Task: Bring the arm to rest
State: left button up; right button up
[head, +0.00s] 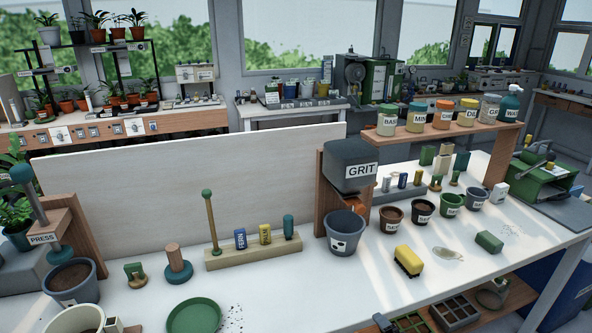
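Neither of my grippers shows in the head view, and no part of my arms can be made out. The white work table (300,290) spreads across the front. At its left, a press (42,225) labelled PRESS stands over a grey pot (75,282) filled with dark soil. A grey hopper (350,165) labelled GRIT is mounted on a wooden post, with a grey-blue pot (344,232) below it. A green saucer (194,315) lies at the front edge beside scattered dark crumbs.
A wooden rack (255,255) holds several upright tools. Small pots (391,219) stand in a row right of the hopper. Jars (443,115) stand on a raised shelf. A cream pot (75,320) is cut off bottom left.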

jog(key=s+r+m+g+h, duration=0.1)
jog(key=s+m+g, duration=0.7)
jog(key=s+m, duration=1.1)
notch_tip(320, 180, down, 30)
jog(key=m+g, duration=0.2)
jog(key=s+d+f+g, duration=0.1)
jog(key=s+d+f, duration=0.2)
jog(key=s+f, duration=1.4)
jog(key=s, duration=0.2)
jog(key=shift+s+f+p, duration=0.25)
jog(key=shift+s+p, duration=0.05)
